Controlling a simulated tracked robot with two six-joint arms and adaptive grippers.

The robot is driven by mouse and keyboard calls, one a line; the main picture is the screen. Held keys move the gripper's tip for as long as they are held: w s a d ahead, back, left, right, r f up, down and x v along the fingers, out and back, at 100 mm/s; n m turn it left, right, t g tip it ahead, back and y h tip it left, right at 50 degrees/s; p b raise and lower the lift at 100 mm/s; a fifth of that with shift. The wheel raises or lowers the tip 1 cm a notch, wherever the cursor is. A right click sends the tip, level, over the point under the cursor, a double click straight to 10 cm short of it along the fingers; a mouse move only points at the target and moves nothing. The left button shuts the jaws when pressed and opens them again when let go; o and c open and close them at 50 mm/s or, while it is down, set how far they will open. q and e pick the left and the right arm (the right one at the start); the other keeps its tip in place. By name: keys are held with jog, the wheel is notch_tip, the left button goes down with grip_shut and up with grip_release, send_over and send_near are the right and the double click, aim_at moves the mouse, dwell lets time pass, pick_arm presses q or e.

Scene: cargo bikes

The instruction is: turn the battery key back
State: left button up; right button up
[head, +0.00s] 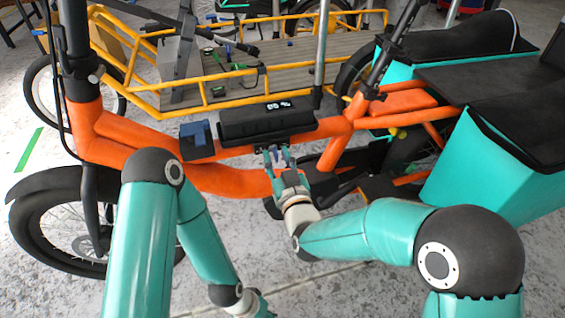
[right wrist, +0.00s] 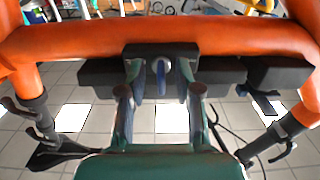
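The battery (head: 265,122) is a long black box with a small lit display, mounted on the orange frame of a cargo bike (head: 225,180). In the right wrist view the battery (right wrist: 225,75) runs across behind the fingers. A blue key (right wrist: 160,76) sticks out of a dark lock block (right wrist: 161,52). My right gripper (head: 277,155) is just below the battery in the head view. In the right wrist view my right gripper (right wrist: 160,72) is open, one finger on each side of the key, with a visible gap on both sides.
A dark blue box (head: 197,140) sits on the frame left of the battery. Teal panniers (head: 470,165) stand at the right. A yellow-railed cargo bed (head: 220,85) with tools lies behind. Crank and pedal (head: 375,190) are right of my right gripper.

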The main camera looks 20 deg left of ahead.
jog(key=v, duration=1.2)
jog(key=shift+f, duration=0.15)
